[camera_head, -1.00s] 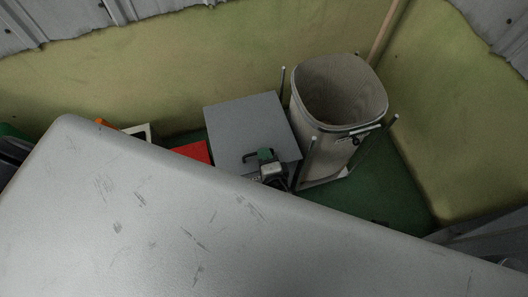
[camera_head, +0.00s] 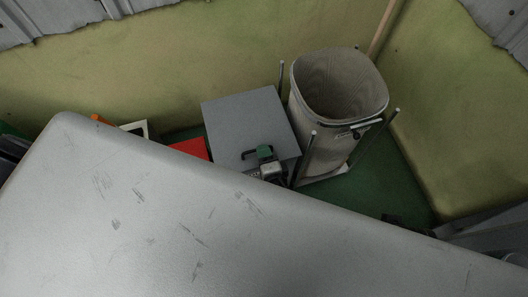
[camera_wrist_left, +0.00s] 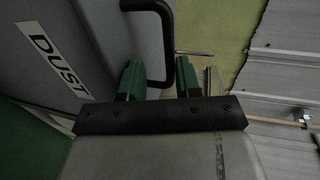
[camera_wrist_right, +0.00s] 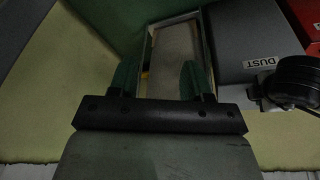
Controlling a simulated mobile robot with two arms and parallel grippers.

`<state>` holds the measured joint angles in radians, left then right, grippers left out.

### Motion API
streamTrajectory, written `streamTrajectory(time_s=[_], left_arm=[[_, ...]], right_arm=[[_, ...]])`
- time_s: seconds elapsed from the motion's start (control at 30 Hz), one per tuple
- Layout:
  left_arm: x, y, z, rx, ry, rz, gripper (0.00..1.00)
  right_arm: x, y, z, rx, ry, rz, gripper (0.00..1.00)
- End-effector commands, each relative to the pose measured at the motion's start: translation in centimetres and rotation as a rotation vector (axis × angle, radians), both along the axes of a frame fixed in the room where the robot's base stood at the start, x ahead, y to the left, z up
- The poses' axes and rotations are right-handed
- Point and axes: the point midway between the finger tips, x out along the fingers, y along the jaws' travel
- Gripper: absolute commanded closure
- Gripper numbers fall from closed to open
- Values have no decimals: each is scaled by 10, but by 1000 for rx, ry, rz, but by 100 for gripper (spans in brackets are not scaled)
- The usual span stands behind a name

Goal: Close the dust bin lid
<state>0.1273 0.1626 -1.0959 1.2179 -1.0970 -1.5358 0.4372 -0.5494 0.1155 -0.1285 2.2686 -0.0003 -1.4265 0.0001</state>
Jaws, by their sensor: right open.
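The grey dust bin (camera_head: 246,112) shows its flat square top in the head view; I cannot tell whether its lid is fully down. Its DUST label (camera_wrist_left: 58,60) shows in the left wrist view, with a black handle (camera_wrist_left: 168,45) on the grey face. My left gripper (camera_head: 264,163) is at this handle by the bin's near edge. Its green fingertips (camera_wrist_left: 160,80) are apart, with the handle's end between or just beyond them. My right gripper (camera_wrist_right: 155,80) is open and empty, with the grey bin (camera_wrist_right: 250,25) to the right in its view.
A tall fabric-lined bin (camera_head: 325,140) with upright metal posts stands right of the grey bin. A red object (camera_head: 190,148) lies left of it. Yellow-green walls (camera_head: 440,120) close in behind and right. A strip of green floor (camera_head: 395,180) is clear.

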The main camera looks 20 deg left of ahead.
Motion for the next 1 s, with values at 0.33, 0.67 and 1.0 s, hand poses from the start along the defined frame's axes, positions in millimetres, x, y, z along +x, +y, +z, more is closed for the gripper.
streamTrajectory(time_s=[0.33, 0.67, 1.0], left_arm=[[-15, -10, 2, -4, 14, -3, 64], [-64, -48, 21, -3, 6, -2, 64], [-84, -63, 28, -1, 2, -1, 64]], right_arm=[[2, 0, -2, 1, -3, 0, 51], [5, 2, -36, 1, 18, 5, 51], [5, 2, -45, 0, 21, 5, 51]])
